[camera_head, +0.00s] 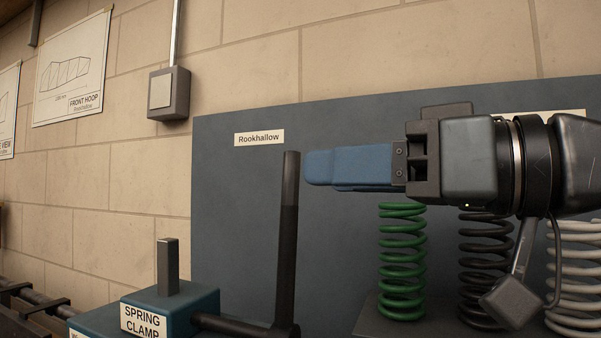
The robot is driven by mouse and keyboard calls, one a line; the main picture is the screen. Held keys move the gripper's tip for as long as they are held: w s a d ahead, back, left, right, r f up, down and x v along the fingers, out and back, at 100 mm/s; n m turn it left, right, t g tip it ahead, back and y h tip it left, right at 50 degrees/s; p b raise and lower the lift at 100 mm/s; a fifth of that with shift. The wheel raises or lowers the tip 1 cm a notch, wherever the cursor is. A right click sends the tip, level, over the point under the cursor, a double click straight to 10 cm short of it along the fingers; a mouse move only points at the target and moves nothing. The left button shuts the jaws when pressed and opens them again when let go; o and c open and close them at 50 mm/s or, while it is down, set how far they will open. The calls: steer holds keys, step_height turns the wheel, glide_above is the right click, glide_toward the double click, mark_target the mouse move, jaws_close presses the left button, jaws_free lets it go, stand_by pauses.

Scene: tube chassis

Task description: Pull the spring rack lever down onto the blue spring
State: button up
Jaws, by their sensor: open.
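A dark upright lever (288,235) stands left of the springs, with its lower end by a horizontal bar from the teal block labelled SPRING CLAMP (190,300). My gripper (318,168) comes in from the right with its blue fingers level and pointing left. The fingertips are just right of the lever's upper part in the picture; I cannot tell the depth gap. The gripper is open, with nothing visible in it. I see no blue spring; green (402,262), black (486,265) and pale grey (578,270) springs stand at the right, partly behind my arm.
A dark blue-grey panel (235,220) labelled Rookhallow stands behind the lever. The springs stand on a dark base (375,322). A short square post (167,265) rises from the clamp block. A grey wall box (169,92) and drawings hang on the block wall.

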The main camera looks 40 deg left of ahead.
mark_target(299, 174)
steer(key=a, duration=0.6)
steer(key=shift+s+p, duration=0.2)
steer(key=shift+p, duration=0.1)
jaws_close()
